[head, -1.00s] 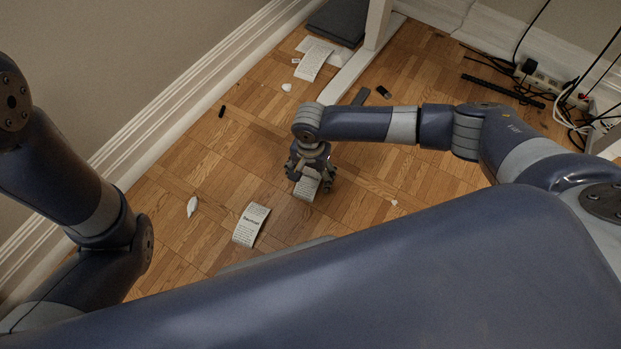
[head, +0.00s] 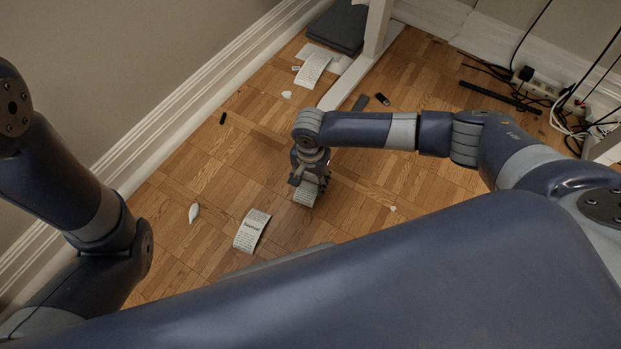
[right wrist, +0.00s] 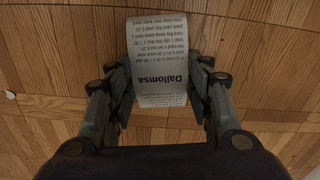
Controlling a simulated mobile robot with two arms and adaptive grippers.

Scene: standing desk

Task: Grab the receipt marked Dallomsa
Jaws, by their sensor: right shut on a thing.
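The receipt marked Dallomsa (right wrist: 158,60) is a white printed paper strip, its text upside down in the right wrist view. It also shows below the fingers in the head view (head: 305,196). My right gripper (right wrist: 158,108) has a finger on each side of the receipt and is shut on it; in the head view the gripper (head: 308,184) is low over the wood floor. A second printed receipt (head: 252,231) lies on the floor to its left, its heading too small to read surely. My left gripper is out of view; only my left arm shows.
Another printed paper (head: 312,69) lies at the back near the white desk leg (head: 376,30). Crumpled white scraps (head: 194,213) and small dark items (head: 382,99) are scattered about. Cables and a power strip (head: 540,83) lie at the back right. A white baseboard (head: 150,120) runs along the left.

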